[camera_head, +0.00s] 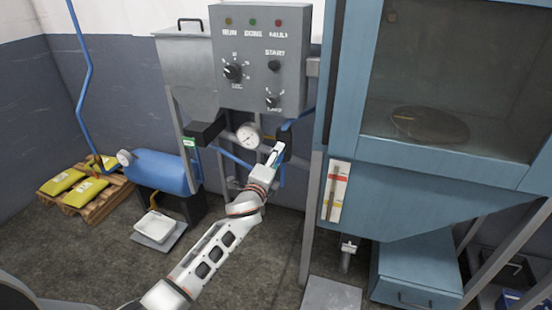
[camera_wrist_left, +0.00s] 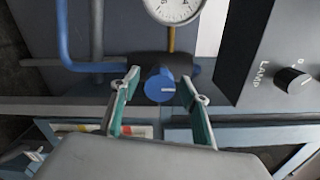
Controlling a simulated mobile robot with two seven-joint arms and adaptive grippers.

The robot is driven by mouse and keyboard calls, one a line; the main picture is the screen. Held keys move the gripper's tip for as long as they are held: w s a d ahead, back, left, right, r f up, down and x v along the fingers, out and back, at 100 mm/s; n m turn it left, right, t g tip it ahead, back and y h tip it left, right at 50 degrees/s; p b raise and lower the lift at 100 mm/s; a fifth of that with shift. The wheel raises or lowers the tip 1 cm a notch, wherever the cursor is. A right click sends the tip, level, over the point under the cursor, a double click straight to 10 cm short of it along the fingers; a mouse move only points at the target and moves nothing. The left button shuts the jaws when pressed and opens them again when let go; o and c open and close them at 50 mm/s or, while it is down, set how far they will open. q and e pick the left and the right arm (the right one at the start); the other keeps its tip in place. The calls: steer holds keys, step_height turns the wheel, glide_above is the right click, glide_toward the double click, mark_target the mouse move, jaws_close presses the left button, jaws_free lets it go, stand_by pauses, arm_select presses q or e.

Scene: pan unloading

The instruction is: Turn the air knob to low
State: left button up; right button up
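The air knob (camera_wrist_left: 159,86) is a round blue knob with a light pointer mark, seen in the middle of the left wrist view. It sits on a dark regulator body just below a round white gauge (camera_wrist_left: 174,6). My left gripper (camera_wrist_left: 160,82) is open, with one green-padded finger on each side of the knob. A gap shows on both sides, and I cannot tell how far the knob reaches between the fingertips. In the head view my left gripper (camera_head: 277,153) is at the regulator, right of the gauge (camera_head: 248,136), and it hides the knob. My right gripper is not in view.
A grey control panel (camera_head: 287,75) with lights and knobs stands above; its lamp knob (camera_wrist_left: 292,80) is close by on the right. A blue cabinet (camera_head: 342,90) with a window stands close on the right. A blue tank (camera_head: 160,170) and yellow sacks (camera_head: 85,190) are left.

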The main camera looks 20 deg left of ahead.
arm_select(q)
steer(key=s, duration=1.2)
steer(key=shift+a, duration=0.2)
steer(key=s+d+f+n+g+h, duration=0.1)
steer(key=s+f+n+g, duration=0.2)
steer(key=s+f+n, duration=0.5)
steer(key=s+d+f+n+g+h, duration=0.1)
steer(key=s+f+n+g, duration=0.3)
steer(key=s+f, duration=1.4)
steer(key=s+d+n, duration=0.1)
steer(key=s+n, duration=0.3)
steer(key=s, duration=0.1)
steer(key=shift+n, duration=0.3)
